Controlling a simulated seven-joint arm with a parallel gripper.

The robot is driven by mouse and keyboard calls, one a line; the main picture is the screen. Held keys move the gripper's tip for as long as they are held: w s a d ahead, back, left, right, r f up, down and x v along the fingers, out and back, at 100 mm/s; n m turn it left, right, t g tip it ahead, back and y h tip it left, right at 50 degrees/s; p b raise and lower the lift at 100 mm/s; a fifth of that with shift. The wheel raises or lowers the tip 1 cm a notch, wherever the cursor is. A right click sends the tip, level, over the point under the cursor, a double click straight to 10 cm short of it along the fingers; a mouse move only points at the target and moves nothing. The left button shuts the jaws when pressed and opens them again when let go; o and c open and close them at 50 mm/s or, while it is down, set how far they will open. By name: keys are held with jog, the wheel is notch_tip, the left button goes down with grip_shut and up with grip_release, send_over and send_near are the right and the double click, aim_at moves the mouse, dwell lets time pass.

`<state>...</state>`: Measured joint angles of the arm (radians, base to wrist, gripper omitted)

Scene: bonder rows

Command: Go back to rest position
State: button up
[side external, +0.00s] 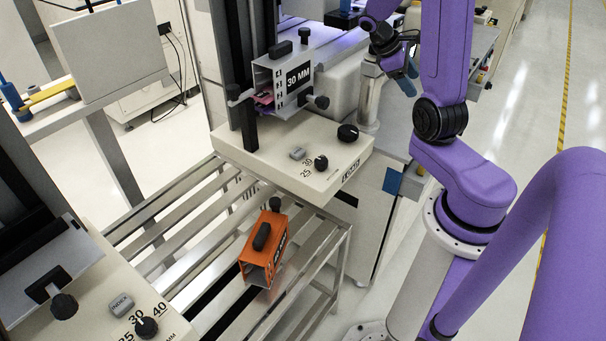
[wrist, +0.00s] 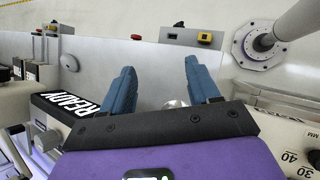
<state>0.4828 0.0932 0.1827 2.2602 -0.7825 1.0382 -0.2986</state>
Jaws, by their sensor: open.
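My gripper (wrist: 160,88) shows in the wrist view with its two blue fingers apart and nothing between them. In the side external view my gripper (side external: 408,78) is at the top, beside the upper part of my purple arm, partly hidden by the wrist. It is to the right of the white magazine labelled 30 MM (side external: 290,75) and touches nothing that I can see.
An orange magazine (side external: 262,245) stands on the slatted metal rack (side external: 165,225). The beige machine with knobs (side external: 290,160) is behind it, and another machine panel (side external: 105,300) is at the lower left.

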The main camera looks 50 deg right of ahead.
jog(key=w+a+n+t+y, duration=0.1)
jog(key=w+a+n+t, duration=0.2)
jog(key=a, duration=0.8)
jog(key=w+a+n+t+y, duration=0.1)
jog(key=w+a+n+t, duration=0.1)
jog(key=a, duration=0.8)
jog(key=s+a+r+n+y, duration=0.1)
jog(key=s+a+n+y, duration=0.2)
jog(key=s+a, duration=1.1)
jog(key=shift+s+r+n+t+y, duration=0.25)
jog(key=shift+n+t+y, duration=0.15)
jog(key=shift+n, duration=0.5)
